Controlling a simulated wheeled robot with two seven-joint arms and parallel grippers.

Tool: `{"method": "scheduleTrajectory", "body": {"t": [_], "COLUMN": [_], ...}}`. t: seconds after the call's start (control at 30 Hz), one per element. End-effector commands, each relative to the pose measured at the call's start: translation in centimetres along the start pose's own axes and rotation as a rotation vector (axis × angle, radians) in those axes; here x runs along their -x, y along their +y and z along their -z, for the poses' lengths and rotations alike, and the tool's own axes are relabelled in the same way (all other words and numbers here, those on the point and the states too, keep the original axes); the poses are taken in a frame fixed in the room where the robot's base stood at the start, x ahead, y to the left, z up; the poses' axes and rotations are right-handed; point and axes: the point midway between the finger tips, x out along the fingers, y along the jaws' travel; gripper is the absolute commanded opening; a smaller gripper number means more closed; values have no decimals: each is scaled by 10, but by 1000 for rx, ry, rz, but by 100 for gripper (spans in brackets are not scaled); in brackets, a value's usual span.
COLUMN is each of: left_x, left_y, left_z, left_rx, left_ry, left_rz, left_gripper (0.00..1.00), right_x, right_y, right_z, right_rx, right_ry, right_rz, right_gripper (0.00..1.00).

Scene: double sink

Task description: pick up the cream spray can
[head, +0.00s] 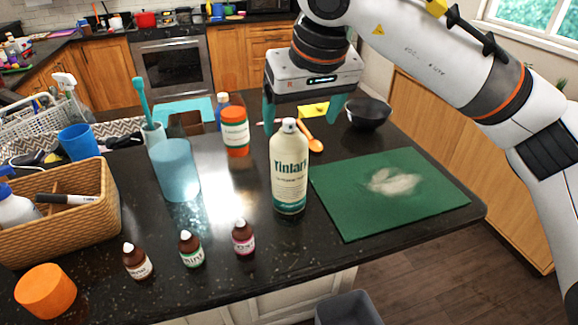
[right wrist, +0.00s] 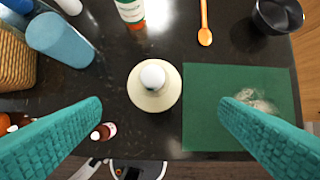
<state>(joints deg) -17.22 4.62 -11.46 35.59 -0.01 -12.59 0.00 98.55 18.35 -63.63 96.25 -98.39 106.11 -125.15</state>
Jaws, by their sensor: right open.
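The cream spray can (head: 289,172) stands upright on the dark counter, with a white cap and dark lettering. In the right wrist view the can (right wrist: 154,86) is seen from above, between the two fingers and a little above the line joining their tips. My right gripper (head: 303,112) is open, with teal fingers pointing down. In the head view it is above and behind the can's top. The fingers also show in the right wrist view (right wrist: 160,108) with nothing held between them. My left gripper is not in view.
A green mat (head: 385,190) with a pale patch lies right of the can. An orange-and-white bottle (head: 235,132) and blue cup (head: 175,170) stand to the left. Small brown bottles (head: 191,250) stand in front. An orange spoon (head: 314,142) and black bowl (head: 368,114) are behind.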

Motion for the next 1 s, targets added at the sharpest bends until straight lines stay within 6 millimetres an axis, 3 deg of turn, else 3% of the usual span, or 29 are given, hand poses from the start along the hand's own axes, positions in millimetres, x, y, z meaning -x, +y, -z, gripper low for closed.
{"method": "scheduleTrajectory", "body": {"t": [0.13, 0.4, 0.7, 1.0], "left_x": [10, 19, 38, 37], "left_y": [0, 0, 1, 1], "left_z": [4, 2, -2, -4], "left_rx": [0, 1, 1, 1], "left_ry": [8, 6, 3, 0], "left_rz": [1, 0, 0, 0], "left_gripper": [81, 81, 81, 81], "right_x": [-24, -45, -86, -91], "right_y": [0, 3, 8, 8], "right_z": [-1, -2, -4, -3], "right_rx": [-2, -3, -3, -3], "right_ry": [3, 3, 2, 0], "right_rz": [-4, -5, -5, -5], "right_gripper": [85, 85, 85, 81]}}
